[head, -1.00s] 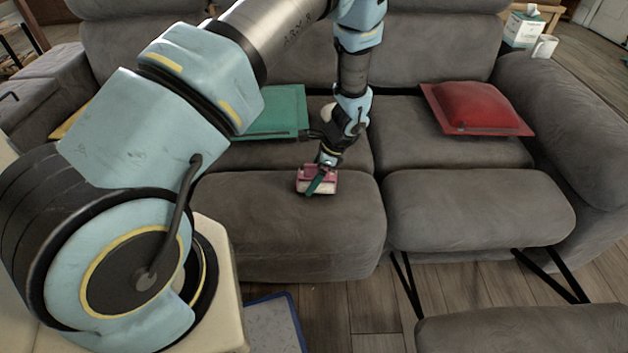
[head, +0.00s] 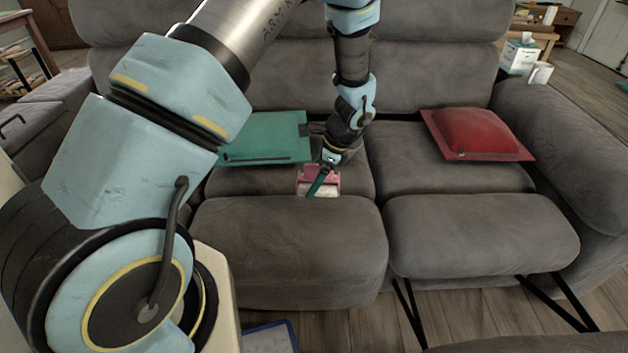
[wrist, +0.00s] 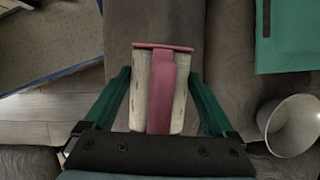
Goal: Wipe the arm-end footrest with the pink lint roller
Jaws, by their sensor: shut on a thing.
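My gripper (head: 326,170) is shut on the pink lint roller (head: 318,182), above the left front cushion near its seam with the seat. In the wrist view the green fingers of my gripper (wrist: 158,78) flank the pale, pink-banded roller (wrist: 163,95). Whether the roller touches the fabric is unclear. At the sofa's right-arm end, a raised grey footrest cushion (head: 482,234) sits on dark metal struts. Another grey footrest panel (head: 540,342) shows lower, cut off by the bottom edge.
A teal cushion (head: 262,138) and a red cushion (head: 476,134) lie on the seats. The sofa's right arm (head: 570,150) bounds that side. A white hollow container (wrist: 292,125) is right of my gripper in the wrist view. Wood floor (head: 345,330) shows in front.

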